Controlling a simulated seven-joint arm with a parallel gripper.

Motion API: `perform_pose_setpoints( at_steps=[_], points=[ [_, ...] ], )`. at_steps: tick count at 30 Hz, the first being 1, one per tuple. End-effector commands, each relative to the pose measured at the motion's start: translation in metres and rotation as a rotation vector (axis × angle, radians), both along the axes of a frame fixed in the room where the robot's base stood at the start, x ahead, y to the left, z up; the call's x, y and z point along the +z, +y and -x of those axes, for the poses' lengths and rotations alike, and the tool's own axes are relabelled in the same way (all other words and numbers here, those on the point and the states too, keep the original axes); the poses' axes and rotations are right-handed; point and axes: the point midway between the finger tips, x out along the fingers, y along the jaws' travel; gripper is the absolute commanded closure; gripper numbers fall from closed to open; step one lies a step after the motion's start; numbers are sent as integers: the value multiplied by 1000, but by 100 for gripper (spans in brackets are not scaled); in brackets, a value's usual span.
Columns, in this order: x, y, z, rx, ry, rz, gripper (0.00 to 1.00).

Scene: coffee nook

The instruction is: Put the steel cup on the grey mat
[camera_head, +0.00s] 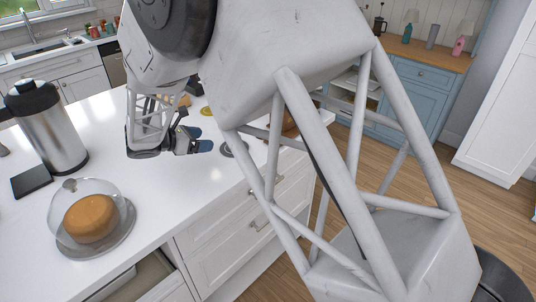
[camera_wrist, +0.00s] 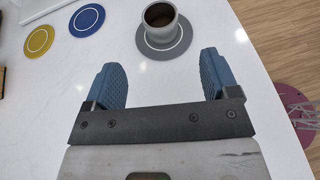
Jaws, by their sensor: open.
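The steel cup (camera_wrist: 162,35) looks grey, holds dark liquid and stands upright on the round grey mat (camera_wrist: 146,47) in the wrist view. The mat has a white ring, visible around the cup's base. My gripper (camera_wrist: 160,68) is open and empty, its two blue fingers apart and just short of the mat's near edge; nothing is between them. In the head view my gripper (camera_head: 199,140) is low over the counter, with part of the grey mat (camera_head: 232,150) to its right. The cup is not visible there, probably hidden behind my arm.
A blue mat (camera_wrist: 87,20) and a yellow mat (camera_wrist: 39,41) lie left of the cup. A steel jug (camera_head: 48,125), a dark pad (camera_head: 32,180) and a domed cake stand (camera_head: 92,219) are on the counter's left. The counter edge is close right of the grey mat.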

Motion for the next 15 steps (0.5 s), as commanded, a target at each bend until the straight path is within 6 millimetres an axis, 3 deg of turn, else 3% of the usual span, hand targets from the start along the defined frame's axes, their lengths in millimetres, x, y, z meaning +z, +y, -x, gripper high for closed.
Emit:
perform_pose_setpoints(
  at_steps=[8, 15],
  points=[
    [5, -8, 1, -17, -5, -17, 19],
    [27, -54, 12, -121, -30, -119, 19]
  ],
)
